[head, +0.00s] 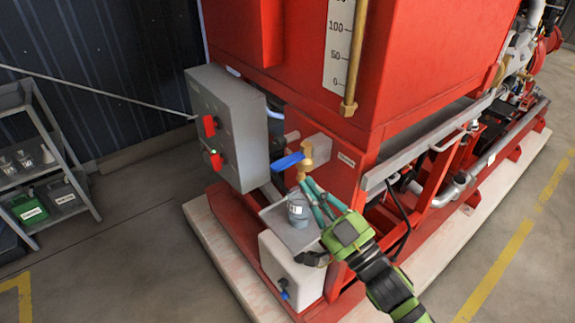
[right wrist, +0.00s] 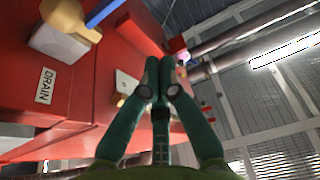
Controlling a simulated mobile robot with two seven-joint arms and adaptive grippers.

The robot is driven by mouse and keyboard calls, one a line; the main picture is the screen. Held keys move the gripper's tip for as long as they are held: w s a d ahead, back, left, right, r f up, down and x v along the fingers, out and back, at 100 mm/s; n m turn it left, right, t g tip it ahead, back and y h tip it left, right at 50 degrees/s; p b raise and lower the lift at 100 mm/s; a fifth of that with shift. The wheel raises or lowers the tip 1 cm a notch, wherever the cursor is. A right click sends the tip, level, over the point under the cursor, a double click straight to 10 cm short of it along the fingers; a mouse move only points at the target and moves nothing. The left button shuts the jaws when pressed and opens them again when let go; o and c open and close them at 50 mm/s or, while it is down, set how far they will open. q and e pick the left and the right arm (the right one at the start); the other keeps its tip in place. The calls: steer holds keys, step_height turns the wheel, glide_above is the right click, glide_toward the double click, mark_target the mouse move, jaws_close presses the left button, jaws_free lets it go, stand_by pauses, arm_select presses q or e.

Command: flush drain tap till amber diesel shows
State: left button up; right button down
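The brass drain tap (head: 306,158) with its blue lever (head: 288,162) sticks out of the red frame beside a DRAIN label. It also shows in the right wrist view (right wrist: 66,18), at upper left. A small labelled cup (head: 297,212) stands on the grey tray (head: 271,217) below the tap. Its contents are too small to make out, and no amber shows. My right gripper (head: 305,182) has its green fingers by the tap's lower end, just above and right of the cup. Its fingertips (right wrist: 166,64) are together with nothing seen between them. My left gripper is out of view.
A white container (head: 288,268) with a small blue tap stands under the tray. A grey control box (head: 228,125) with red switches is at left. A shelf (head: 48,150) with jars and boxes stands far left. Floor is clear between shelf and pump base.

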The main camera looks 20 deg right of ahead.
step_height(320, 180, up, 4)
steer(key=p, duration=0.4)
glide_above(288, 162)
steer(key=s+a, duration=0.2)
steer(key=s, duration=0.1)
steer(key=shift+f+p, duration=0.4)
steer(key=shift+f, duration=2)
